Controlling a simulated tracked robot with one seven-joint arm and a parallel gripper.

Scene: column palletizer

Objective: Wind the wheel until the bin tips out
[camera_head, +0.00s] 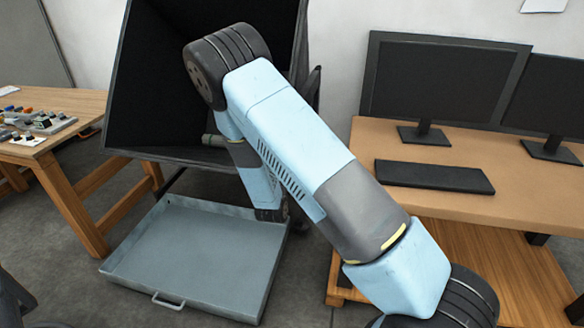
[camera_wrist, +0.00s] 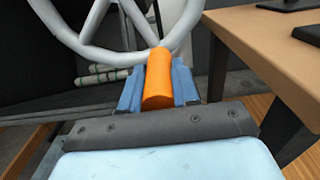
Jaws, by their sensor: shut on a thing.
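The wheel (camera_wrist: 100,55) is a light grey rim with spokes, at the top of the wrist view. Its orange handle (camera_wrist: 158,85) stands between the two blue fingers of my gripper (camera_wrist: 157,84), which is shut on it. In the head view my arm hides the wheel, the handle and the gripper. The large black bin (camera_head: 150,85) is tilted, with its open mouth facing the camera. A grey-green cylindrical piece (camera_head: 213,140) shows at its lower edge, partly behind my arm. In the wrist view pale cylinders (camera_wrist: 103,76) lie on a dark surface left of the handle.
A shallow grey tray (camera_head: 185,296) with a front handle lies on the floor below the bin and looks empty. A wooden desk (camera_head: 545,200) with monitors and a keyboard (camera_head: 433,176) stands at the right. A wooden table (camera_head: 75,105) with small parts stands at the left.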

